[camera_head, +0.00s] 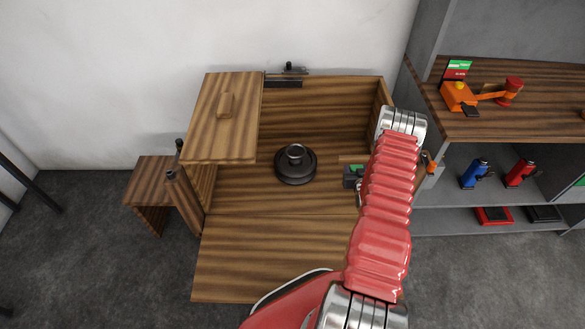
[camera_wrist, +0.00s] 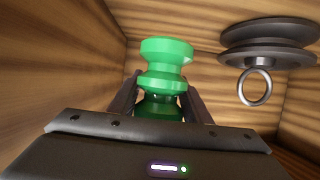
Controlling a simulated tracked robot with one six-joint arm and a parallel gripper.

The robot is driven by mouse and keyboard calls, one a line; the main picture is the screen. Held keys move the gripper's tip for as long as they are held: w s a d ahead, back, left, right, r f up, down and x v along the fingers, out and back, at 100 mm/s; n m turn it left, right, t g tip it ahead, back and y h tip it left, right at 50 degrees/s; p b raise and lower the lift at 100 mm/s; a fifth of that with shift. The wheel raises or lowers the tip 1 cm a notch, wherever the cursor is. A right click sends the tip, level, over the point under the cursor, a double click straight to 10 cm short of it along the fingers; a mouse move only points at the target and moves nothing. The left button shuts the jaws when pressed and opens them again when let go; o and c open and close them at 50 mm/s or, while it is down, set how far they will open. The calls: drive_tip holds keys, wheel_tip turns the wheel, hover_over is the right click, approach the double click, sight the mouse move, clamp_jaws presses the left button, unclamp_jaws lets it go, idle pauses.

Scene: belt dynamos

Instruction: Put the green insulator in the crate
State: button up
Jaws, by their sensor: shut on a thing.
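The green insulator (camera_wrist: 166,62) is a ribbed spool shape between the two dark fingers of my gripper (camera_wrist: 159,88) in the wrist view. My gripper is shut on it. In the head view my red arm hides most of the gripper (camera_head: 352,178); only a small green patch of the insulator (camera_head: 355,169) shows beside the arm. Both are over the right part of a striped wooden box (camera_head: 330,108), which looks like the crate. Wooden walls surround the insulator in the wrist view. I cannot tell whether it touches the floor.
A dark round wheel (camera_head: 296,167) with a ring sits in the middle of the box. The box's front boards (camera_head: 270,260) are clear.

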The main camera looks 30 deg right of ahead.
drive_tip(key=shift+w, duration=0.1)
drive_tip(key=shift+f, duration=2.9)
drive_tip(key=shift+f, duration=2.05)
drive_tip(key=shift+f, duration=0.1)
drive_tip(key=o, duration=1.3)
drive_tip(key=shift+o, duration=0.2)
drive_tip(key=shift+v, duration=6.05)
